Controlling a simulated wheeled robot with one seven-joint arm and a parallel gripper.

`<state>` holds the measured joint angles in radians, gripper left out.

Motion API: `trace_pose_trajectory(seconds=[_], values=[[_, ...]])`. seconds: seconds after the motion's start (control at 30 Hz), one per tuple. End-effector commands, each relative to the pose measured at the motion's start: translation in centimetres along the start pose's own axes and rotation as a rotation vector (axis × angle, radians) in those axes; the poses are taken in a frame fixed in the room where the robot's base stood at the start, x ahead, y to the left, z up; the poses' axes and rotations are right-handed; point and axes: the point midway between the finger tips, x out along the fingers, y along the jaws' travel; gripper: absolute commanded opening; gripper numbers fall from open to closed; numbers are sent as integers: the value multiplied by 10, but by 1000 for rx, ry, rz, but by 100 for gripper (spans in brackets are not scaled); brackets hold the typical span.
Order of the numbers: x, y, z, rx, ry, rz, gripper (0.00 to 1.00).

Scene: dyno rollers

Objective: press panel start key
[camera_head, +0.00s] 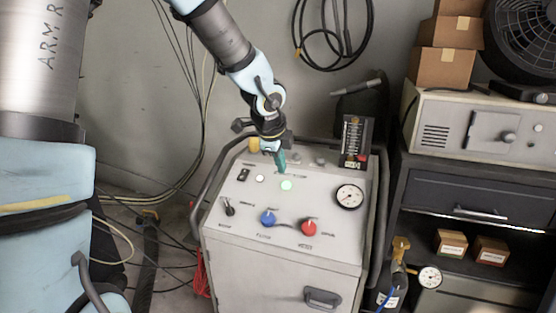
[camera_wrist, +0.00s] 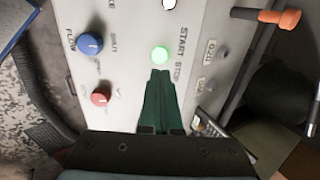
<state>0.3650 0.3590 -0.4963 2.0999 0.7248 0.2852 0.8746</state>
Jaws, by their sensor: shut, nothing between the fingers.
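The panel (camera_head: 325,215) is the sloped grey top of a cart. A round key glowing pale green (camera_head: 286,185) sits near its middle; in the wrist view the green key (camera_wrist: 160,54) is beside the printed words START and STOP. A smaller white button (camera_head: 260,178) lies to its left. My gripper (camera_head: 283,173) has its teal fingers shut and empty, pointing down just behind the green key. In the wrist view the fingertips (camera_wrist: 160,73) end right below the green key. I cannot tell whether they touch it.
The panel also carries a blue knob (camera_head: 268,217), a red knob (camera_head: 309,228), a black knob (camera_head: 229,208) and a round gauge (camera_head: 349,196). A dark shelf unit (camera_head: 470,211) is to the right.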

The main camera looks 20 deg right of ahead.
Motion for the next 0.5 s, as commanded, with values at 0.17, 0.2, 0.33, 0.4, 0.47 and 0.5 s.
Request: trace_pose_trajectory(seconds=[0.17,0.2,0.33,0.4,0.47,0.5], values=[[37,2,-1,2,1,2,0],[43,1,-1,2,1,2,0],[58,0,-1,1,1,1,0],[64,0,0,0,0,1,0],[66,0,0,0,0,0,0],[67,0,0,0,0,-1,0]])
